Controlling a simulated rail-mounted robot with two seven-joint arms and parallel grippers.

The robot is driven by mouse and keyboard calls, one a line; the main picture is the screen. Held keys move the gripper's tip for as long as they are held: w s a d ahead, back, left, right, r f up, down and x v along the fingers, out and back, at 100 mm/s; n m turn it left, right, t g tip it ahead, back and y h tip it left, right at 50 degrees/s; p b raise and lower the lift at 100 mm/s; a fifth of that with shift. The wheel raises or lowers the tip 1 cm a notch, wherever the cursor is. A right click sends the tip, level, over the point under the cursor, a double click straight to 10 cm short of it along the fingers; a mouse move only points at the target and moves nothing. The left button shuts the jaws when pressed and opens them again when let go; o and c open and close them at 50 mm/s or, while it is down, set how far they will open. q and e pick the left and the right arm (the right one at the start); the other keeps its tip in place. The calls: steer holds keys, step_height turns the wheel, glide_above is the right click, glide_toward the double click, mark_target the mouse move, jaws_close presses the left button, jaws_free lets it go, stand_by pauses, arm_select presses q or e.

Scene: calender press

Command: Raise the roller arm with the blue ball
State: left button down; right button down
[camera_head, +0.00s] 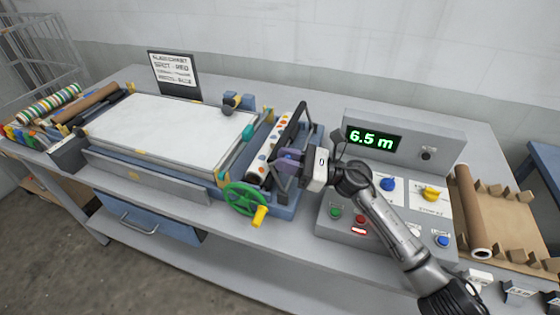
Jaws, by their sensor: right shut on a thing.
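The calender press has a black roller arm (297,122) standing tilted at its right end, beside a roller (265,158) patterned with coloured dots. My right gripper (287,163) reaches in from the right and is shut at the near end of this arm. A small bluish-purple patch shows between its fingers, most likely the blue ball, largely hidden by the gripper. My left gripper is not in view.
A green handwheel (245,198) with a yellow handle stands just in front of the roller. A white press bed (160,130) lies left. The control box (400,165), its display reading 6.5 m, stands close right. A brown roll (468,210) lies further right.

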steer(key=shift+d+r, duration=0.1)
steer(key=shift+d, duration=0.05)
stand_by(0.3)
steer(key=c, duration=1.2)
jaws_free()
steer(key=shift+s+d, duration=0.1)
steer(key=s+d, duration=0.3)
steer(key=d, duration=1.1)
steer(key=shift+s+d+f, duration=0.25)
steer(key=shift+s+f, duration=0.05)
steer(key=shift+f, duration=0.15)
